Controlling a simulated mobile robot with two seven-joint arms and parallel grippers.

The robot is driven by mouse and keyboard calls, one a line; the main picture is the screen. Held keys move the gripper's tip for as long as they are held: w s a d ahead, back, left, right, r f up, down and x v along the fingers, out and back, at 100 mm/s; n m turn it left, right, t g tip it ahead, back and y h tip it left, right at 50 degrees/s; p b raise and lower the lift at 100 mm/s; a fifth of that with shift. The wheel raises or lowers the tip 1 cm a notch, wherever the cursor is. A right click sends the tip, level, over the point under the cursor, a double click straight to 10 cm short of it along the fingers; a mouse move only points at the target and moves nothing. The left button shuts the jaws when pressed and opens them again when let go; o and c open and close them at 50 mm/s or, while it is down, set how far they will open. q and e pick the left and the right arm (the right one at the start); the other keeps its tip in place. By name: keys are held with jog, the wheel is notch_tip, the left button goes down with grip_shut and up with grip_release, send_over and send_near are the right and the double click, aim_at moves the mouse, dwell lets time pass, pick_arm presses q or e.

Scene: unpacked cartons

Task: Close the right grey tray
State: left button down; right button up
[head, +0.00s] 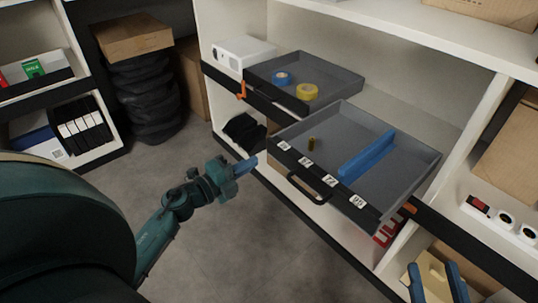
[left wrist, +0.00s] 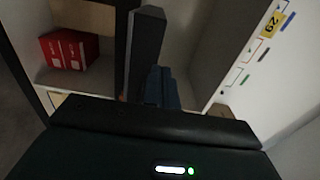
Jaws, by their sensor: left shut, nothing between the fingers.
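The right grey tray (head: 400,173) is pulled out from the shelf in the head view. It has a black front with white labels and a black handle (head: 310,188). A blue bar (head: 367,156) and a small brass-coloured cylinder (head: 311,143) lie in it. My left gripper (head: 250,162) is shut and empty, near the left end of the tray's front and apart from the handle. In the left wrist view its dark fingers (left wrist: 150,60) show. My right gripper (head: 437,275) shows at the bottom right, its two blue fingers apart, below the tray; a beige thing shows between them.
A left grey tray (head: 342,83) with blue tape (head: 281,77) and yellow tape (head: 307,91) also sticks out. A white box (head: 243,54) stands beside it. A red box (left wrist: 68,50) shows in the left wrist view. The floor (head: 210,225) before the shelf is clear.

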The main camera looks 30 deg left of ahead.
aim_at(278, 147)
pick_arm(q)
jog(key=b+x, duration=0.1)
jog(key=x, duration=0.5)
jog(key=shift+w+d, duration=0.1)
jog(key=shift+w, duration=0.35)
pick_arm(e)
jog(key=shift+a+r, duration=0.1)
